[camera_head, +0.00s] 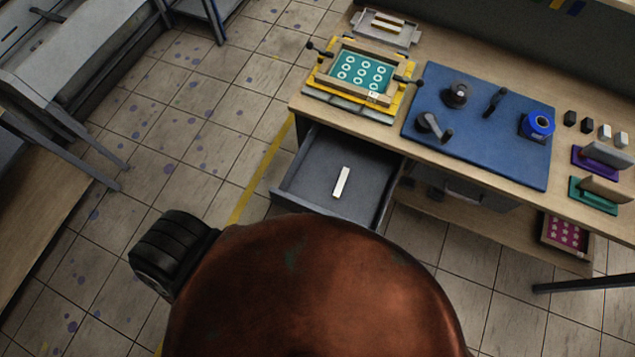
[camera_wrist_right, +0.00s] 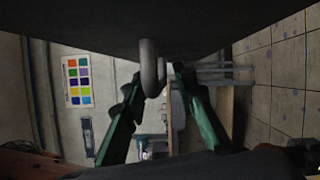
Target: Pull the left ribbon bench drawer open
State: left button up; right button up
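The left drawer (camera_head: 313,172) under the bench's left end stands well open, its grey tray showing. A small pale strip (camera_head: 341,182) lies in it. In the right wrist view a grey loop handle (camera_wrist_right: 149,68) hangs from a dark panel (camera_wrist_right: 180,28). My right gripper (camera_wrist_right: 158,76) has two green fingers, apart, with the loop between their tips. The left tip is close to the loop and a narrow gap shows on the right. Whether they touch is unclear. My left gripper is in neither view.
The bench top (camera_head: 440,60) holds a yellow-framed printing screen (camera_head: 363,72), a blue mat (camera_head: 480,120) with tools, and coloured stands at right. A lower shelf (camera_head: 485,230) runs beneath. Tiled floor left of the drawer is clear.

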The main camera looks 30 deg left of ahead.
jog(key=shift+d, duration=0.15)
jog(key=v, duration=1.1)
jog(key=shift+d, duration=0.4)
jog(key=shift+s+f, duration=0.15)
jog(key=shift+s, duration=0.05)
